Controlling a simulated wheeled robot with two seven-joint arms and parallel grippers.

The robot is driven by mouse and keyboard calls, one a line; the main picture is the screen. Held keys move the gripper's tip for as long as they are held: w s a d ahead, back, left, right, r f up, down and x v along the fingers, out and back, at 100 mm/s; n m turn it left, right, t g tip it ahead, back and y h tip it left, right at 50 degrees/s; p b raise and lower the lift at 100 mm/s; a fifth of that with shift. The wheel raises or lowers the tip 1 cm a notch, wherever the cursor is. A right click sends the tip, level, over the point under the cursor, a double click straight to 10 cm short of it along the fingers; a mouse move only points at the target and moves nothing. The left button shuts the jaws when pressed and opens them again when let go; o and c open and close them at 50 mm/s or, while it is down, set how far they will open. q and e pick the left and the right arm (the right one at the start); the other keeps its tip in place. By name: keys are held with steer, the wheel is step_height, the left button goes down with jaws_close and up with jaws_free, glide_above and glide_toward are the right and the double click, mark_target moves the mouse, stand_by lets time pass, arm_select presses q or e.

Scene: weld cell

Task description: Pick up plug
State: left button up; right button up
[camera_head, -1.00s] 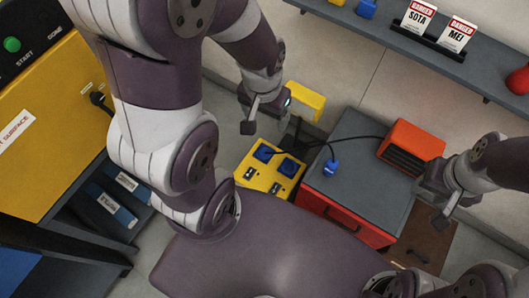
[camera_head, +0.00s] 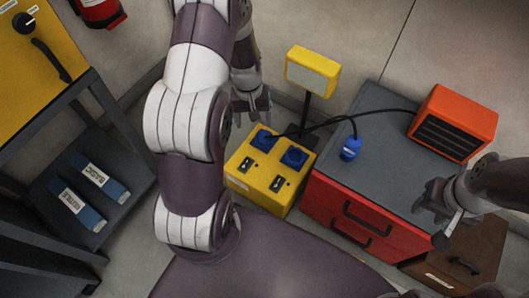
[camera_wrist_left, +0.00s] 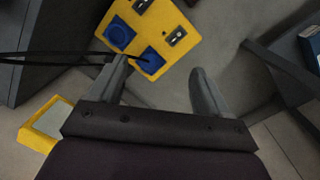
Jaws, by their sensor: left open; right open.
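The blue plug (camera_head: 350,148) stands on the grey top of the red cabinet (camera_head: 385,125), near its left edge, with a black cable at its upper end. The yellow socket box (camera_head: 262,175) with two blue sockets is on the floor left of the cabinet; it also shows in the left wrist view (camera_wrist_left: 185,22). My left gripper (camera_head: 254,106) is open and empty, above the far side of the box and left of the plug. Its spread fingers show in the left wrist view (camera_wrist_left: 160,85), where I cannot make out the plug. My right gripper (camera_head: 434,220) is open near the cabinet's right edge.
An orange heater (camera_head: 455,122) sits on the cabinet's right part. Black cable loops between heater, plug and box area. A yellow lamp (camera_head: 312,70) stands behind the box. A shelf with blue binders (camera_head: 90,185) is at the left.

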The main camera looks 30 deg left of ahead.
arm_select(q)
steer(key=w+a+f+n+b, duration=0.1)
steer(key=w+a+f+b, duration=0.1)
steer(key=f, duration=0.4)
steer(key=w+a+f+n+b, duration=0.1)
steer(key=w+f+b, duration=0.15)
steer(key=f, duration=0.45)
steer(key=n+t, duration=0.1)
steer(key=t, duration=0.1)
glide_toward(263, 134)
steer(key=f+b, duration=0.1)
steer(key=f, duration=0.1)
steer(key=w+f+b, duration=0.1)
steer(key=f, duration=0.1)
steer(key=f+b, duration=0.2)
steer(key=shift+w+a+f, duration=0.15)
steer(key=shift+w+a, duration=0.2)
steer(key=f+b, duration=0.2)
steer(key=d+f+b, duration=0.1)
steer(key=f+b, duration=0.1)
steer(key=shift+w+f, duration=0.25)
steer(key=shift+f, duration=0.15)
steer(key=shift+w+d+f, duration=0.1)
steer(key=shift+f, duration=0.2)
steer(key=shift+r, duration=0.2)
steer(key=c, duration=1.2)
arm_select(e)
step_height(263, 134, down, 16)
steer(key=shift+r, duration=0.15)
